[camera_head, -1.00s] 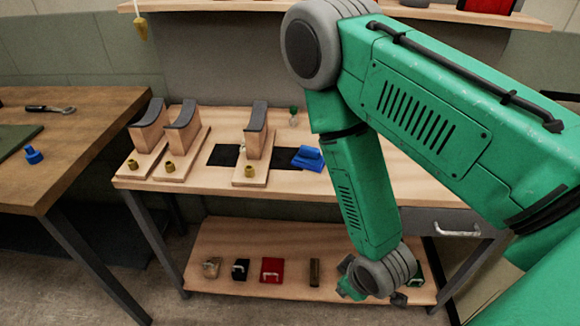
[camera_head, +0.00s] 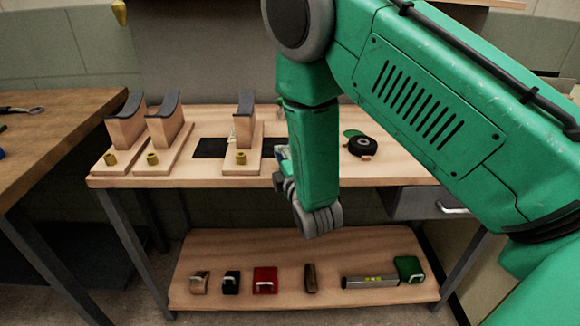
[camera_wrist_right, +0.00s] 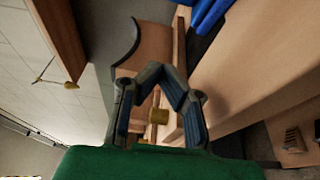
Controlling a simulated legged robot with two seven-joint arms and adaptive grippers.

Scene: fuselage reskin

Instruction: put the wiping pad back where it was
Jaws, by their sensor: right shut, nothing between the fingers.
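A blue item (camera_wrist_right: 207,14), which may be the wiping pad, shows only in part at the top of the right wrist view. In the head view my right arm covers the place on the bench where it lay a second ago. My right gripper (camera_wrist_right: 176,78) is shut and empty, its fingers meeting at the tips. Beyond it are a wooden stand with a dark curved top (camera_wrist_right: 127,42) and a brass knob (camera_wrist_right: 158,116). In the head view the gripper is mostly hidden by my forearm, at the bench's front edge. My left gripper is out of view.
Three saddle-topped stands (camera_head: 244,120) stand on the bench (camera_head: 395,172), with dark mats (camera_head: 209,148) by the right one. A black roll (camera_head: 362,146) lies right of my arm. The lower shelf (camera_head: 225,248) holds several blocks, including red (camera_head: 265,280) and green (camera_head: 409,269), plus a level (camera_head: 370,282).

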